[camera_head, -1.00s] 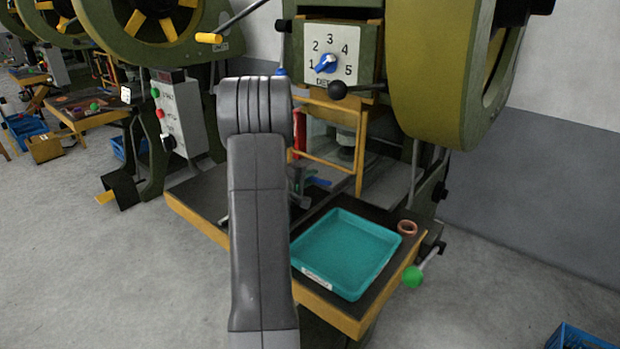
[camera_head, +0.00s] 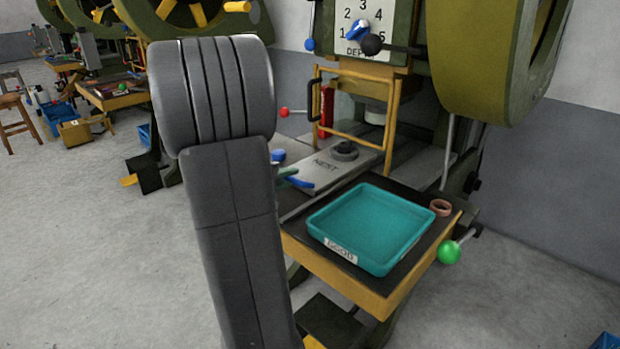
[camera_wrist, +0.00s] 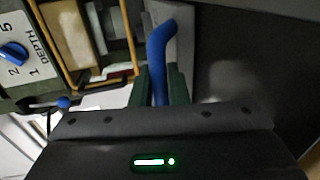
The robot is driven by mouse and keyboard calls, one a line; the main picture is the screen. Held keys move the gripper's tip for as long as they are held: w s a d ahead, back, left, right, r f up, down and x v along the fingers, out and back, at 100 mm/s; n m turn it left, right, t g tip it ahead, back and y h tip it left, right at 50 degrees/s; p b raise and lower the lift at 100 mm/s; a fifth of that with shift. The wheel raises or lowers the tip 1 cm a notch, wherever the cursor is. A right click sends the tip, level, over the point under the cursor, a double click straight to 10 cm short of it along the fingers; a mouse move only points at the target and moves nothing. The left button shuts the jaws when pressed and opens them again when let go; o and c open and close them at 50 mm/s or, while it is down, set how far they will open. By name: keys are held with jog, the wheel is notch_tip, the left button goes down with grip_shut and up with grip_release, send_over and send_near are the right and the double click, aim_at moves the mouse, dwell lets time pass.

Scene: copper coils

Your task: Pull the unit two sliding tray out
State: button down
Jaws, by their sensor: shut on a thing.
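The grey sliding tray (camera_head: 313,170), marked NEST, shows in the head view as a flat plate reaching from under the press past the yellow guard frame. A round dark nest piece (camera_head: 344,151) sits on it. Its blue handle (camera_head: 299,182) is at the near end and shows as a bent blue bar in the wrist view (camera_wrist: 157,50). My gripper (camera_wrist: 160,88) is shut on the handle, with a green finger on each side of it. In the head view my gripper (camera_head: 288,173) is mostly hidden behind my grey arm, as is part of the tray's left side.
A teal bin (camera_head: 337,252) labelled GOOD stands on the bench, right of the sliding tray. A copper ring (camera_head: 440,207) lies beside it. A yellow guard frame (camera_head: 350,133), a depth dial (camera_head: 358,30) and a green-knobbed lever (camera_head: 449,252) are nearby.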

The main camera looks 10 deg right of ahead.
jog(key=f+b+v, duration=0.2)
jog(key=v, duration=0.9)
jog(key=shift+s+a+f, duration=0.25)
jog(key=shift+s+a, duration=0.05)
jog(key=shift+a, duration=0.15)
jog(key=c, duration=1.5)
grip_release()
jog(key=shift+o, duration=0.2)
jog(key=p+v, duration=0.3)
jog(key=v, duration=1)
jog(key=shift+s+a, duration=0.2)
jog(key=shift+a, duration=0.15)
jog(key=shift+d, duration=0.15)
jog(key=b+x, duration=0.3)
jog(key=x, duration=1)
jog(key=shift+w+d, duration=0.2)
jog(key=shift+d, duration=0.05)
